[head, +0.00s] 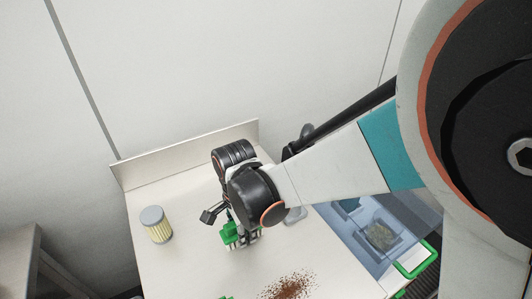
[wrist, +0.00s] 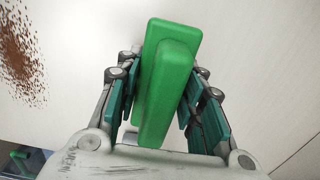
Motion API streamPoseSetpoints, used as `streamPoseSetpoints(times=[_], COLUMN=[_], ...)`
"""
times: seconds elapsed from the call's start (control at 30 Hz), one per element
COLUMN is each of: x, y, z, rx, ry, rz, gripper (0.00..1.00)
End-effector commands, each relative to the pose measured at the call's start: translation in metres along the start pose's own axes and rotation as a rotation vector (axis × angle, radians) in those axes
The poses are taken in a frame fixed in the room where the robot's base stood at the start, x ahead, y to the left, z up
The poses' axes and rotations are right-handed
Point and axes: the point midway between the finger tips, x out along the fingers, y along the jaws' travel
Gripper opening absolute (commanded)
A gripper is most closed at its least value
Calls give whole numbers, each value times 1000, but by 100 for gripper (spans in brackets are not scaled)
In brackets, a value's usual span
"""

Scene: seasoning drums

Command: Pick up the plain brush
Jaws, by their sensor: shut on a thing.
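My gripper (head: 240,241) is low over the pale table, in the middle of the head view. It is shut on a green block-shaped brush (head: 230,233). In the wrist view the green brush (wrist: 168,75) lies lengthwise between the teal finger pads, with pads on both sides of it. Its bristles are not visible, and I cannot tell whether it touches the table. The fingers partly hide it in the head view.
Brown seasoning (head: 289,286) is spilled on the table (head: 180,270) near the front. A grey-lidded drum (head: 156,225) stands at left. A blue-grey tray with a green handle (head: 416,260) is at right. A low backboard (head: 190,155) edges the table. Another green piece (head: 226,297) shows at the bottom edge.

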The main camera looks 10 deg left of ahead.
Motion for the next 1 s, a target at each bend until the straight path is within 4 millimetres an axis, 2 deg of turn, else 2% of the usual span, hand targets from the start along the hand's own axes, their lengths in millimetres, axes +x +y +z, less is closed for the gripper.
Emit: streamPoseSetpoints(times=[0.17,0.37,0.8,1.0], x=[-1,-15,-86,-101], y=[0,0,0,1], z=[0,0,0,1], rx=[0,0,-1,-2], ry=[0,0,0,0], rz=[0,0,0,0], gripper=[8,8,8,8])
